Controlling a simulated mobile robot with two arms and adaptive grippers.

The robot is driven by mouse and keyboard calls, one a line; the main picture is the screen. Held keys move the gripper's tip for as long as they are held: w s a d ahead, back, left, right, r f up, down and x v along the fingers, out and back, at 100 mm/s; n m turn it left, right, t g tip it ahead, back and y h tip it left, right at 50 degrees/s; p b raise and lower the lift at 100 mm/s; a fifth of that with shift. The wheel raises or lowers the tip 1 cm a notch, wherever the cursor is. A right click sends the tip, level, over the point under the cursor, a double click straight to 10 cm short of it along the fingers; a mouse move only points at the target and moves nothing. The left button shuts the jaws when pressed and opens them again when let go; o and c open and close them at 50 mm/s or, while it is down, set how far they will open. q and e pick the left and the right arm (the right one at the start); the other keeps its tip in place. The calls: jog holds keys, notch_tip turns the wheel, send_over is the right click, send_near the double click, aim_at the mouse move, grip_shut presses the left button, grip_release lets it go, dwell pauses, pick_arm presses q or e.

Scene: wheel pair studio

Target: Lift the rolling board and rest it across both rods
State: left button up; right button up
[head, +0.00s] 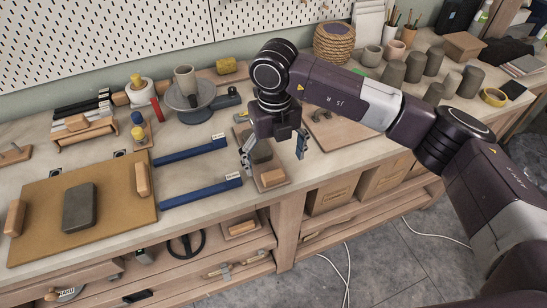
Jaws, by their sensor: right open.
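The rolling board (45,202) is a flat tan board with a wooden handle (16,217) at its left end and another handle (143,179) at its right end. It lies on the bench at the left, with a dark grey block (79,207) on top. Two blue rods, the far rod (185,151) and the near rod (201,193), lie roughly parallel just right of the board. My right gripper (273,155) points down, open and empty, right of the rods, over a small wooden board (284,185) with a grey block (261,150). My left gripper is out of view.
A grey turntable with a cup (186,85), a red cylinder (157,109) and a tool rack (84,132) stand behind the rods. Several grey cylinders (415,66) stand at the back right. The bench's front edge runs close below the near rod.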

aim_at(274, 176)
notch_tip(274, 176, down, 6)
jog(key=shift+s+p, duration=0.1)
jog(key=shift+p, duration=0.9)
jog(key=shift+a+f, duration=0.1)
jog(key=shift+f, duration=0.6)
